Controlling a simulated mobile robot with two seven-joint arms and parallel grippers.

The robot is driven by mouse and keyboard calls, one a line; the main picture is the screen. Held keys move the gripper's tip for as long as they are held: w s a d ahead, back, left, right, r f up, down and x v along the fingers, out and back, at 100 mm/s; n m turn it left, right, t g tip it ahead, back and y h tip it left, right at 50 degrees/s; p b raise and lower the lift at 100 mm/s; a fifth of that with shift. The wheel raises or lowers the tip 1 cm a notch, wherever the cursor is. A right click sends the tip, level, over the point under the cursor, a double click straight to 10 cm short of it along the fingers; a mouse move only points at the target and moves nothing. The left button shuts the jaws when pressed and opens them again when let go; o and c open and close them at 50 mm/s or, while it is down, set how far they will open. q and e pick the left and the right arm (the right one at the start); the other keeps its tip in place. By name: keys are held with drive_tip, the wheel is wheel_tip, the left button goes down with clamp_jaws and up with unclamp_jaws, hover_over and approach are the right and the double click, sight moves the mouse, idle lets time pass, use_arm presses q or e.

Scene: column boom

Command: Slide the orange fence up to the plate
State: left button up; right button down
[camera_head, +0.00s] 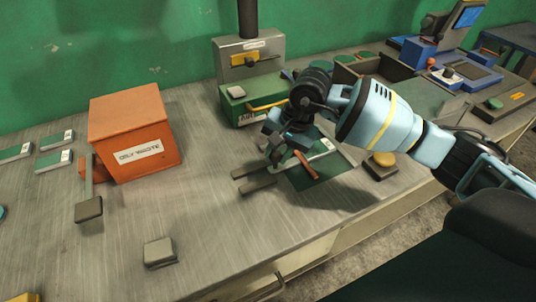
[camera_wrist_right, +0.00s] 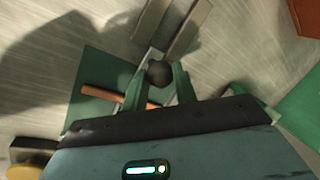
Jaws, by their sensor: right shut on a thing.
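The orange fence (camera_head: 306,165), a narrow bar, lies over a dark green plate (camera_head: 333,168) on the bench. In the right wrist view the fence (camera_wrist_right: 100,94) crosses the green plate (camera_wrist_right: 92,74) and runs in toward my fingers. My right gripper (camera_head: 277,152) is low over the plate's left edge. In the wrist view its green fingers (camera_wrist_right: 162,84) are shut on a dark round knob (camera_wrist_right: 158,71). Whether the knob is joined to the fence is hidden. My left gripper is in neither view.
Two grey metal bars (camera_head: 256,180) lie left of the plate. A yellow button on a dark block (camera_head: 381,166) stands to its right. A column machine with a green base (camera_head: 236,108) stands behind. An orange waste box (camera_head: 128,128) stands left. The front middle bench is mostly free.

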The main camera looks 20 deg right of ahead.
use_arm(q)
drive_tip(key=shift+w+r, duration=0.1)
use_arm(e)
drive_tip(key=shift+d, duration=0.1)
drive_tip(key=c, duration=1.2)
unclamp_jaws()
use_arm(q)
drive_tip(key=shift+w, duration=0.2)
use_arm(e)
drive_tip(key=shift+o, duration=0.5)
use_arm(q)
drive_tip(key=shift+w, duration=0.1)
use_arm(e)
drive_tip(key=shift+r, duration=0.1)
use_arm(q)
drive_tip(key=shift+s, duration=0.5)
use_arm(e)
drive_tip(key=v, duration=0.7)
drive_tip(key=shift+r, duration=0.3)
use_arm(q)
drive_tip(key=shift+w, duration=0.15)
use_arm(e)
drive_tip(key=shift+s, duration=0.15)
